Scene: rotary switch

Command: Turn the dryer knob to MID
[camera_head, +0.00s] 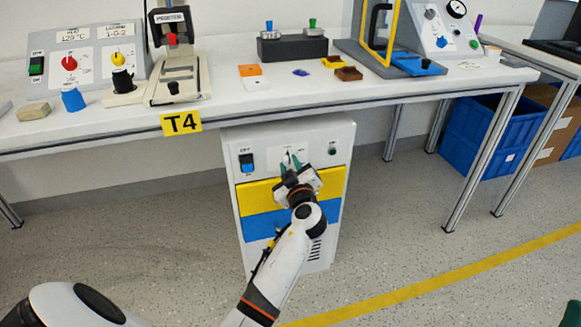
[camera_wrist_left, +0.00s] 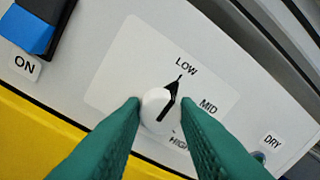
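The dryer knob (camera_wrist_left: 158,110) is a round white knob with a black pointer, and the pointer aims at LOW. The labels LOW, MID and HIGH run around it, HIGH partly covered. My left gripper (camera_wrist_left: 160,103) has its green fingers on either side of the knob, with a narrow gap on the right; whether the left finger touches it cannot be told. In the head view the left gripper (camera_head: 290,160) is at the top of the white dryer cabinet (camera_head: 336,190), mostly covering the knob.
A blue ON/OFF switch (camera_head: 246,162) is left of the knob, and a small green DRY part (camera_head: 332,149) is right of it. The table edge (camera_head: 285,108) overhangs just above the cabinet. Floor beside the cabinet is clear.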

